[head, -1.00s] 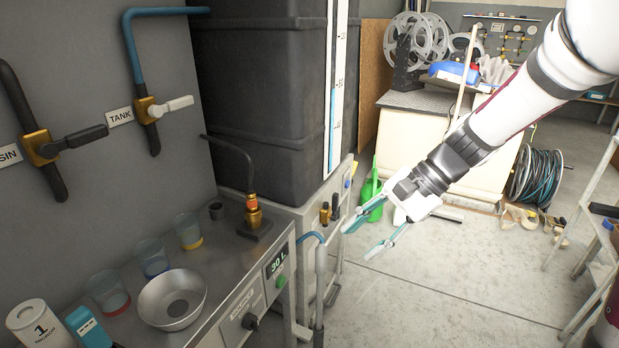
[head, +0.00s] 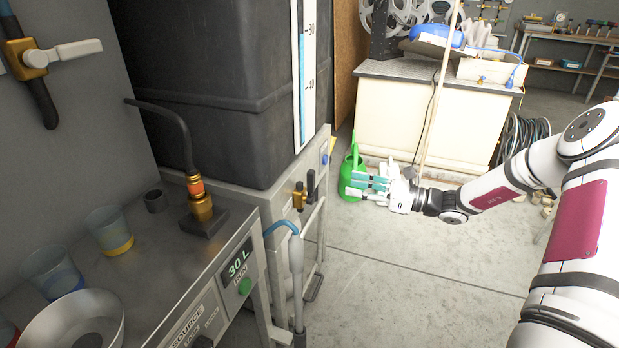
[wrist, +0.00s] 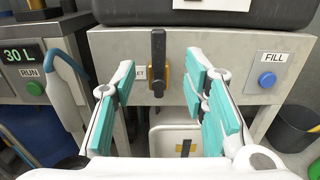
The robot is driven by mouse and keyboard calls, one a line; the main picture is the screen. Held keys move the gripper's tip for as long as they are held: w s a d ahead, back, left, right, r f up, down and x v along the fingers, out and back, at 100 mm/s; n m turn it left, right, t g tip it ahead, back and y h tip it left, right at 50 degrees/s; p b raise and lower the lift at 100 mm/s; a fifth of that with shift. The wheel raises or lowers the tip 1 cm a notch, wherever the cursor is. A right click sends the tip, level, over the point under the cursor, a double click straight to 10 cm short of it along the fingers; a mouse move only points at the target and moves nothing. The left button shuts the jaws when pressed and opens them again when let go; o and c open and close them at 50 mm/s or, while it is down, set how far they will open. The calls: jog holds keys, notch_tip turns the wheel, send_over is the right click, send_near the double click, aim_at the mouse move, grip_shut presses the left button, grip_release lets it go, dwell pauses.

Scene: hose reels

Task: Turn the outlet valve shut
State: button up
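The outlet valve (head: 300,197) is a small brass body with a black lever, on the metal front of the stand under the dark tank. It also shows in the wrist view (wrist: 158,70), where its black lever stands upright. A label beside it is partly hidden, with "ET" readable. My gripper (head: 368,185) is open and empty, with teal finger pads. It points toward the valve and is apart from it. In the wrist view the valve lies between my two open fingers (wrist: 160,85), farther off.
A blue FILL button (wrist: 267,80) is right of the valve. A hose nozzle with blue hose (head: 294,250) hangs left of it. The display (head: 238,262) reads 30 L, with a green RUN button below. A green watering can (head: 350,170) stands behind my gripper.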

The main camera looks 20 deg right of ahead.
aim_at(314, 177)
jog(key=b+x, duration=0.3)
jog(key=x, duration=1)
jog(key=shift+a, duration=0.15)
grip_shut()
